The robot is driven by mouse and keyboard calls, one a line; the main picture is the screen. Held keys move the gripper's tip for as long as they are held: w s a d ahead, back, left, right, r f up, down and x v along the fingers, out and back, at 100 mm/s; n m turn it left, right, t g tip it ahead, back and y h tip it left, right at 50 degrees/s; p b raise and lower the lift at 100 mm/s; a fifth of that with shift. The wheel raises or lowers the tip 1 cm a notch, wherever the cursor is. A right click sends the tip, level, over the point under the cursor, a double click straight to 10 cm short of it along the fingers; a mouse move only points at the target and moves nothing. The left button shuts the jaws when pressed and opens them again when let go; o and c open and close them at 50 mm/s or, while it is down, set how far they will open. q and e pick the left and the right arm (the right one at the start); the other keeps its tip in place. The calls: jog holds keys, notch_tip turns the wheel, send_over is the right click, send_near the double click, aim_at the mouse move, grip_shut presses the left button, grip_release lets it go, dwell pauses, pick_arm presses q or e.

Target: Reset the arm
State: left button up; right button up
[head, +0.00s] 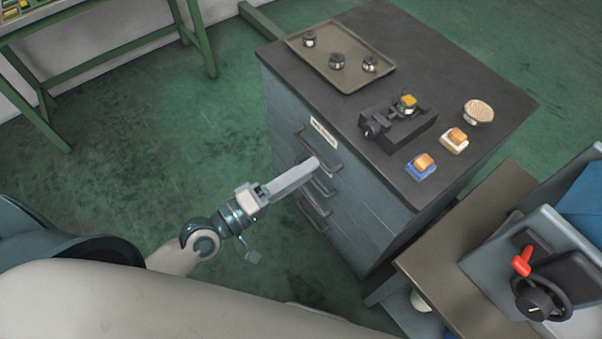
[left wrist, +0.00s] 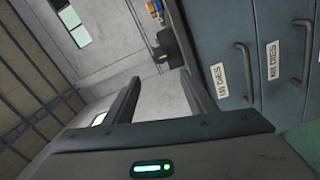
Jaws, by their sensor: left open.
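My left gripper (head: 292,178) reaches in from the left in the head view, in front of the drawer side of the grey cabinet (head: 372,215). It is empty. The cabinet's labelled drawers (left wrist: 225,55) with dark handles are to the right of the fingers in that view. I cannot tell whether a fingertip touches a handle. My right gripper does not show.
On the cabinet top are a tray (head: 378,78) with three small round parts, a black fixture (head: 402,130) with a yellow-topped piece, two brushes (head: 421,167) and a round brush (head: 478,111). A machine with a handwheel (head: 541,298) stands at right. Green floor (head: 150,150) is clear at left.

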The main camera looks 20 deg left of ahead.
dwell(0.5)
pick_arm(q)
jog(key=a+f+m+g+y, duration=0.1)
jog(key=a+f+g+y, duration=0.2)
jog(key=f, duration=1.3)
jog(key=a+f+m+g+y, duration=0.1)
jog(key=a+f+m+y, duration=0.3)
jog(key=f, duration=1.1)
jog(key=s+a+f+g+y, duration=0.1)
jog(key=s+a+f, duration=0.15)
jog(key=f, duration=0.35)
jog(key=s+a+f+g+b, duration=0.1)
jog(key=s+f, duration=0.3)
jog(key=f, duration=0.2)
jog(key=s+a+f+g+y, duration=0.1)
jog(key=s+a+f, duration=0.1)
jog(key=s+f, duration=0.3)
jog(key=s+f+m+g, duration=0.2)
jog(key=s+f, duration=0.6)
jog(key=s, duration=0.4)
jog(key=s+a+f+m+g+y+b, duration=0.1)
jog(key=s+f+m+g, duration=0.2)
jog(key=s+f, duration=0.5)
jog(key=s+g, duration=0.1)
jog(key=s, duration=0.3)
jog(key=shift+s+g+y, duration=0.3)
jog(key=shift+s, duration=0.05)
jog(key=shift+w+a, duration=0.15)
